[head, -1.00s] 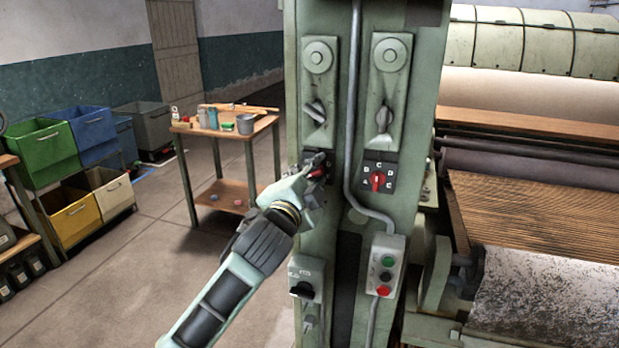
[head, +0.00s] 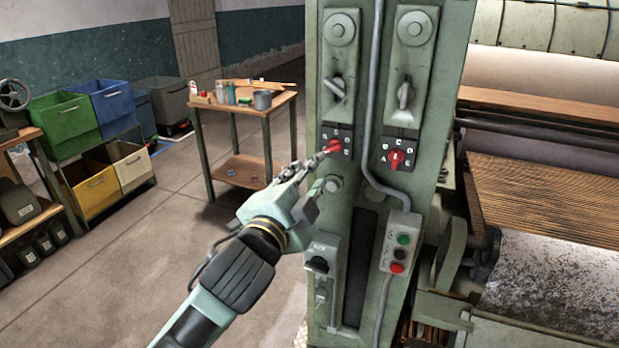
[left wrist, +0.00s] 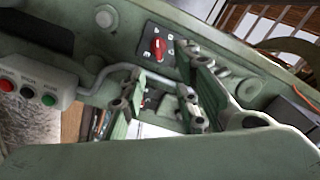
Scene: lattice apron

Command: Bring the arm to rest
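My left gripper (head: 312,166) is just below and left of the left red selector knob (head: 333,146) on the green machine post (head: 350,205). Its fingers look parted and empty in the left wrist view (left wrist: 158,108). The left selector's black plate shows partly between them there. In the head view the fingertips overlap the knob's left edge, so I cannot tell whether they touch it. The left knob lies nearly level. The right red knob (head: 397,159) stands near upright and also shows in the left wrist view (left wrist: 158,45). My right gripper is not in view.
A button box (head: 400,243) and a grey conduit (head: 370,120) are on the post. A small black switch (head: 318,264) sits below my gripper. A wooden bench (head: 240,104) with cans stands behind. Coloured bins (head: 66,122) are at left. The floor between is clear.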

